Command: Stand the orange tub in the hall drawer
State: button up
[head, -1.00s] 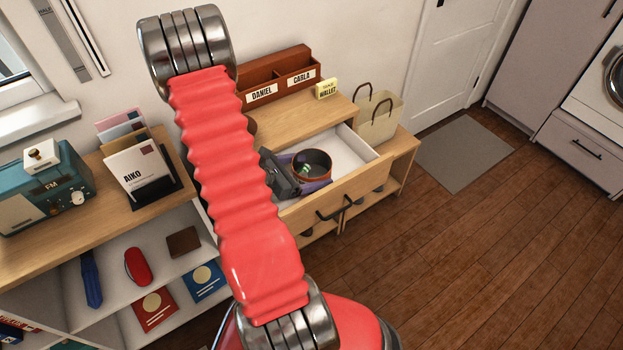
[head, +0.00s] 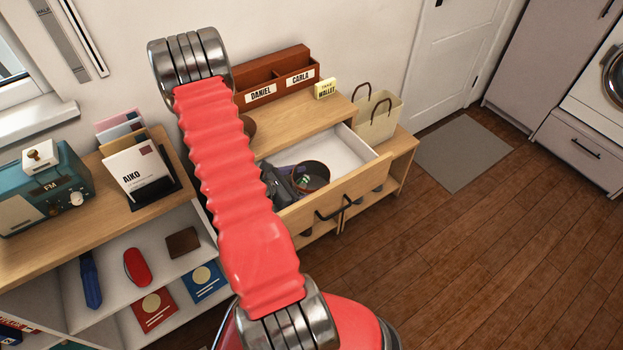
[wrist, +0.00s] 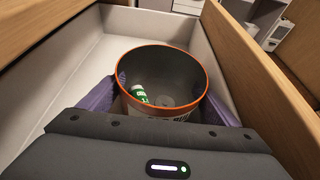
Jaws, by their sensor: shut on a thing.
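The orange tub (head: 312,178), dark inside with an orange rim, is upright or nearly so within the open hall drawer (head: 352,148). In the wrist view the tub (wrist: 165,62) holds a small green-and-white item (wrist: 139,93) and a pale round thing. My gripper (wrist: 168,98) is shut on the tub, with a purple finger on each side of it. In the head view my arm hides part of the drawer's left side. The tub's base is hidden, so I cannot tell whether it touches the drawer floor.
The drawer front (head: 335,195) has a dark handle. The white drawer floor beyond the tub is clear.

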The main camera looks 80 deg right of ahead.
jog(key=shift+f, duration=0.2)
jog(key=o, duration=0.8)
jog(key=shift+o, duration=0.2)
jog(key=shift+r, duration=0.15)
jog(key=v, duration=1.2)
jog(key=shift+w, duration=0.1)
